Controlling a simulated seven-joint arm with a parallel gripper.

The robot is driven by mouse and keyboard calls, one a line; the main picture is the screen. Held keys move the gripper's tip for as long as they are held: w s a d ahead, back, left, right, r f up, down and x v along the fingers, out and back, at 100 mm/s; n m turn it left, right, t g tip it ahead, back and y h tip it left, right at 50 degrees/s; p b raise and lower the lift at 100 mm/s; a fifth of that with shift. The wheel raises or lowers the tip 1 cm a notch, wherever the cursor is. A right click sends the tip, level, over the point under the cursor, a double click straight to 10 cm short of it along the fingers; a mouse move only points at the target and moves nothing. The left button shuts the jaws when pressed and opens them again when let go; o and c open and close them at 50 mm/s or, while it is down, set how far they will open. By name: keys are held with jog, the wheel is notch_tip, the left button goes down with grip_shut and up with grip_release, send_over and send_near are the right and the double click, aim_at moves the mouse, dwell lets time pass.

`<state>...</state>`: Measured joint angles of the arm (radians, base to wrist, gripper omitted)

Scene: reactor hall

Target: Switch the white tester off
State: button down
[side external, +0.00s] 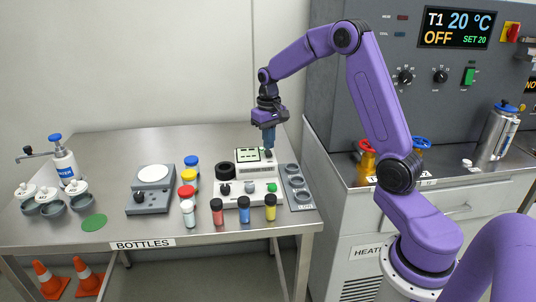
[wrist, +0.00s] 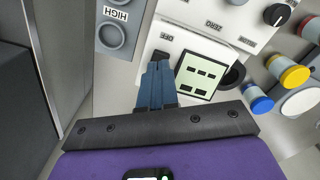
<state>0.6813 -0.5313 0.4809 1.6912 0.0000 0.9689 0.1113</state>
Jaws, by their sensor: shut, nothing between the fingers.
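The white tester (side external: 257,169) stands at the right part of the steel table. Its pale green display (side external: 246,155) shows dark dashes; the display is also in the wrist view (wrist: 202,76). A black switch (wrist: 160,56) sits beside the display, near an OFF label on the white top. My gripper (side external: 268,147) is shut and empty, pointing down over the tester's right side. In the wrist view its blue fingers (wrist: 156,66) end right by the switch and partly hide it. I cannot tell whether they touch it.
A white box with knobs (side external: 236,200) stands in front of the tester, with several capped bottles before it. A grey holder with round wells (side external: 298,190) is close on the right. A black ring (side external: 225,169) lies left. The table's back left is clear.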

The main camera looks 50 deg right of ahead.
aim_at(269, 153)
jog(key=shift+f, duration=1.15)
dwell(0.6)
jog(key=shift+r, duration=3.55)
jog(key=s+a+r+n, duration=0.1)
jog(key=s+a+n, duration=0.4)
jog(key=a, duration=0.4)
jog(key=s+a+n, duration=0.2)
jog(key=s+a, duration=0.6)
jog(key=s+a+f+n, duration=0.1)
jog(key=s+n, duration=0.3)
jog(key=s, duration=0.6)
jog(key=s+a+f+n, duration=0.1)
jog(key=s+n, duration=0.3)
jog(key=s, duration=0.6)
jog(key=shift+a+f+n, duration=0.2)
jog(key=shift+a+n, duration=0.1)
